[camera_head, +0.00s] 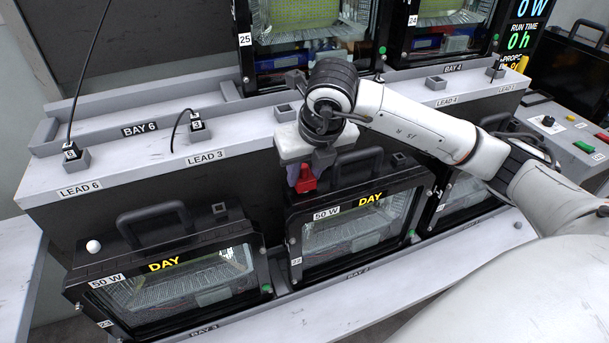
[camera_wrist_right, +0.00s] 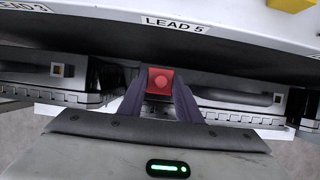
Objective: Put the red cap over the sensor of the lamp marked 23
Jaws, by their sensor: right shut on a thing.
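My right gripper (camera_head: 304,172) comes in from the right and is shut on the red cap (camera_head: 305,183). In the right wrist view the cap (camera_wrist_right: 160,82) sits between the two dark fingers (camera_wrist_right: 160,98). The cap is at the top left corner of the middle lamp, labelled 22 (camera_head: 297,262); I cannot tell whether it touches that lamp. The lamp marked 23 (camera_head: 200,237) stands at the lower left. Its white round sensor (camera_head: 93,246) is bare on its top left corner. My left gripper is not in view.
Lamp 23 has a raised black handle (camera_head: 155,222) between its sensor and a small square socket (camera_head: 219,209). A grey ledge (camera_head: 250,140) with lead plugs runs behind the lamps. Lamps 25 and 24 stand further back. Green and red buttons sit on a console (camera_head: 575,135) at right.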

